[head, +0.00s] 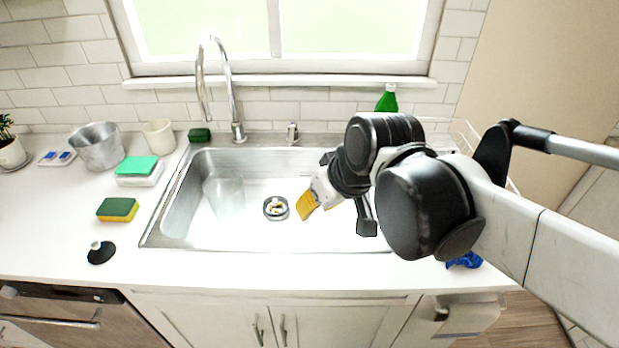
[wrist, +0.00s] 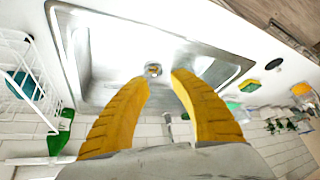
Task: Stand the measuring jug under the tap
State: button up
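A clear, see-through measuring jug (head: 225,196) is in the left part of the steel sink (head: 335,247); its faint outline makes its exact pose hard to tell. The tall chrome tap (head: 232,95) rises behind the sink, its spout curving down above the left part of the basin. My gripper (head: 307,208) is over the basin, right of the drain and well apart from the jug. In the wrist view my gripper (wrist: 160,76) has its yellow fingers spread with nothing between them; the drain shows beyond the gap.
A metal bucket (head: 97,147), a cream cup (head: 159,136) and sponges (head: 118,209) stand on the left counter, with a black stopper (head: 101,252) near the front. A green bottle (head: 387,98) and a white wire rack (wrist: 28,82) are at the right. The sink's middle is clear around the drain (head: 276,207).

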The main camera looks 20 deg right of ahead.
jog(key=s+d, duration=0.1)
jog(key=s+m+t+h, duration=0.1)
jog(key=s, duration=0.1)
jog(key=s+d+f+m, duration=0.1)
jog(key=shift+s+d+h, duration=0.3)
jog(key=shift+h, duration=0.1)
